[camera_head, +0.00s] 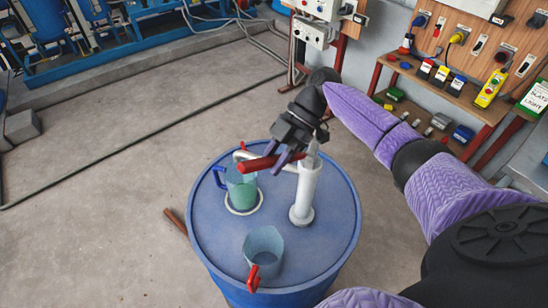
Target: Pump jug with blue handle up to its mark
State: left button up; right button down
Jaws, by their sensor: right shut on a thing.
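The jug with the blue handle (241,190) stands upright inside a pale ring on the blue drum's lid, its handle to the left. Green liquid shows in its lower part; I cannot make out its mark. The white hand pump (303,192) rises from the lid to its right, with its spout (246,155) reaching left over the jug. My right gripper (284,156) is shut on the pump's red handle (258,164), above the lid between pump and jug. The handle partly covers the spout and jug mouth. My left gripper is out of view.
A second jug (264,245), with a red handle, stands on the front of the drum lid (330,225). A wooden bench (440,90) with switches and coloured boxes is at the right back. Blue machinery (130,40) stands at the back left. The floor left of the drum is mostly clear.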

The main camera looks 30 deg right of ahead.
jog(key=shift+c, duration=2.2)
grip_release()
jog(key=shift+d, duration=0.1)
jog(key=b+v, duration=0.2)
jog(key=v, duration=0.7)
jog(key=shift+b, duration=0.3)
jog(key=shift+d+r, duration=0.3)
jog(key=shift+w, duration=0.1)
